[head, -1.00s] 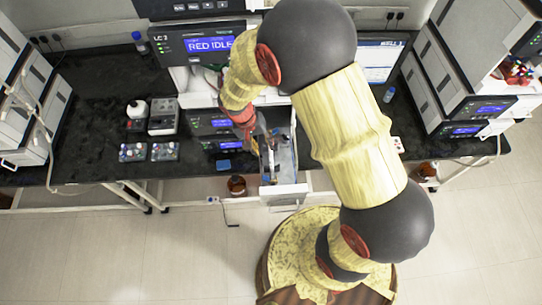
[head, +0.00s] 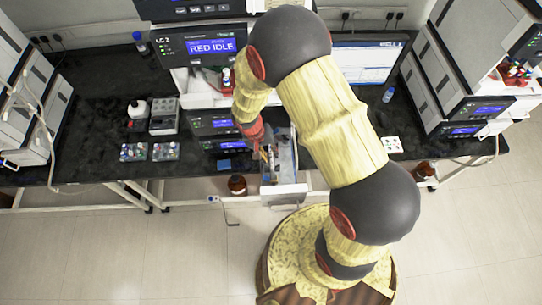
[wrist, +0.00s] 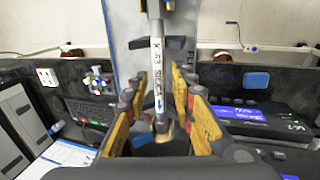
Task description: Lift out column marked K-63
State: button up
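The column marked K-63 (wrist: 157,75) is a slim white-grey tube with dark lettering in the wrist view. It stands lengthwise in the middle of the picture, between the two fingers of my gripper (wrist: 158,100). The fingers are spread, with a gap showing on each side of the tube. In the head view my gripper (head: 262,157) points down over the open drawer (head: 284,190). The label cannot be read there, and my arm hides part of the drawer.
The instrument with the RED IDLE screen (head: 211,46) stands behind the drawer. Two vial racks (head: 166,151) sit on the dark bench to the left. A brown bottle (head: 237,185) stands on the floor left of the drawer. A white card with coloured dots (head: 391,145) lies to the right.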

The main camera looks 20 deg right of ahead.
grip_shut()
jog(key=shift+r, duration=0.1)
dwell(0.5)
